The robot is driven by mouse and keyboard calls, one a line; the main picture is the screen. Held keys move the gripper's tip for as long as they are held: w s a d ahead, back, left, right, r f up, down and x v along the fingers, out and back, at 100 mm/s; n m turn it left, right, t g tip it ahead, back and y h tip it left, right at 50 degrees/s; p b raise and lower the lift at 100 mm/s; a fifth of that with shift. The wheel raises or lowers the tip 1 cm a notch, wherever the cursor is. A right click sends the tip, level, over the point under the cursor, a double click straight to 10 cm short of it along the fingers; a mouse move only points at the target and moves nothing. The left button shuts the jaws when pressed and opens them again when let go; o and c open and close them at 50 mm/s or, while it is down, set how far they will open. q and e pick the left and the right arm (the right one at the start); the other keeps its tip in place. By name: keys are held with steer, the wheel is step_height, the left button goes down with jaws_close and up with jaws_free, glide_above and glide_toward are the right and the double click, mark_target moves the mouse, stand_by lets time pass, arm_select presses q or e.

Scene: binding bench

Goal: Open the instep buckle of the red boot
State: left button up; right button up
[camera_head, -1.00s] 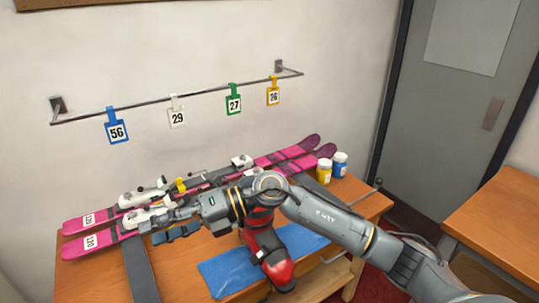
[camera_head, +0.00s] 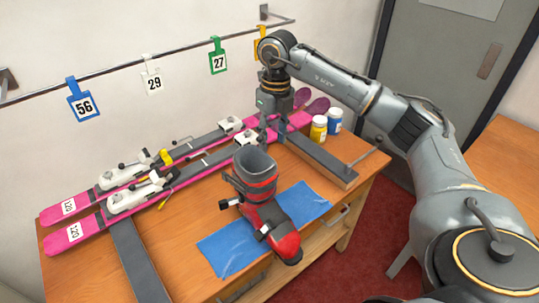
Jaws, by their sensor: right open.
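The red boot (camera_head: 284,241) with its dark grey upper cuff stands on the blue cloth (camera_head: 222,251), its toe toward the front right. Two dark buckle levers with pale tips stick out on its left side, one at the shin (camera_head: 229,202) and one lower, over the instep (camera_head: 263,232). I cannot tell whether either is latched. My right gripper (camera_head: 273,136) points down behind the boot's cuff, near the pink skis. It is open and looks empty, apart from the boot. My left gripper is out of view.
Two pink skis (camera_head: 75,207) with white bindings lie across two dark grey supports (camera_head: 136,262). A yellow jar (camera_head: 318,129) and a blue jar (camera_head: 335,120) stand at the back right. A rail with numbered tags hangs on the wall. Bare wood (camera_head: 185,220) shows left of the boot.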

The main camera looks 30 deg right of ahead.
mark_target(270, 166)
step_height(270, 166, down, 4)
steer(key=shift+a+r+p, duration=0.1)
steer(key=shift+r+p, duration=0.05)
steer(key=shift+p, duration=0.3)
step_height(270, 166, down, 6)
steer(key=shift+w+a+r+p, duration=0.15)
steer(key=shift+r+p, duration=0.1)
steer(key=shift+p, duration=0.55)
steer(key=shift+f, duration=0.65)
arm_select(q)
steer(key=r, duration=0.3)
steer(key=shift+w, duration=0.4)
arm_select(e)
jaws_close()
